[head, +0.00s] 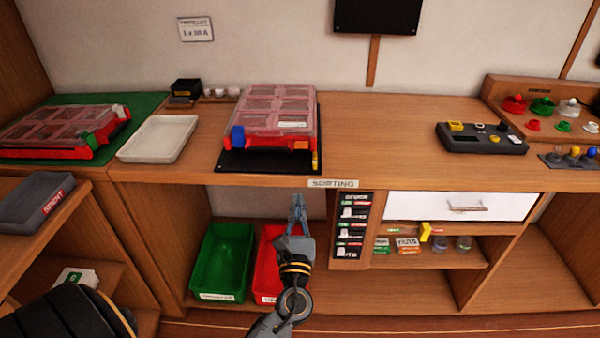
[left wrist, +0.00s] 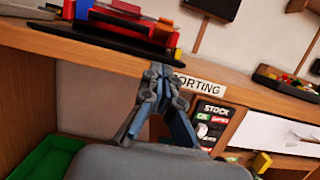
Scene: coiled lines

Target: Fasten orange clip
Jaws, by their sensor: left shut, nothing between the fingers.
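A red case with a clear pinkish lid (head: 278,108) sits on a black mat (head: 262,163) at the middle of the bench; the lid looks down. An orange clip (head: 301,145) shows at the case's front right corner; I cannot tell whether it is latched. A blue clip (head: 238,136) is at the front left corner. My left gripper (head: 297,199) is shut and empty, in front of and below the bench edge, apart from the case. In the left wrist view its fingertips (left wrist: 158,72) are just under the edge, beside the sorting label. My right gripper is out of view.
A yellow-orange piece (head: 314,161) is at the mat's right edge. A white tray (head: 158,138) and another red case (head: 62,132) on a green mat stand left. Green (head: 222,262) and red (head: 266,264) bins lie below. The bench right of the mat is clear up to a dark control box (head: 482,139).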

